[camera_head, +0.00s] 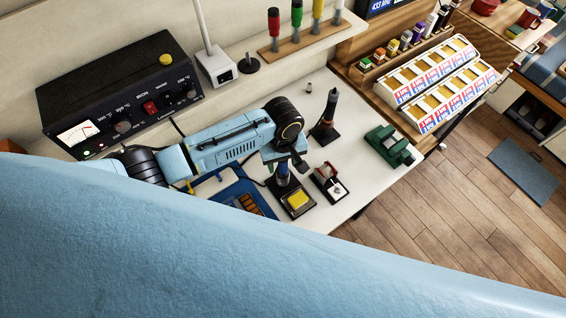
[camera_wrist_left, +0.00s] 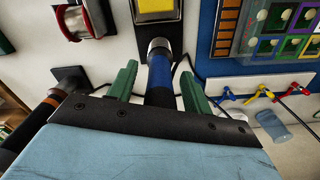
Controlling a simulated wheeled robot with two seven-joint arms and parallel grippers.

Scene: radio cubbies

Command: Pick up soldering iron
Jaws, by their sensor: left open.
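The soldering iron (camera_head: 283,173) has a blue handle and stands in its holder, by a black base with a yellow sponge (camera_head: 298,199). In the left wrist view the iron's blue handle (camera_wrist_left: 160,75) with a metal collar lies between my two green fingers, and the sponge (camera_wrist_left: 157,6) is at the top edge. My left gripper (camera_head: 286,161) is directly over the iron in the head view. In the left wrist view the gripper (camera_wrist_left: 157,72) is open, one finger on each side of the handle. Whether a finger touches it I cannot tell. My right gripper is not in view.
A black conical tool (camera_head: 327,115) stands close behind, with a red-and-black holder (camera_head: 330,183) beside the iron's base. A blue tray (camera_head: 232,196) lies partly under my arm. A green vise-like block (camera_head: 389,145) sits near the right edge. A black power supply (camera_head: 120,95) stands at the left.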

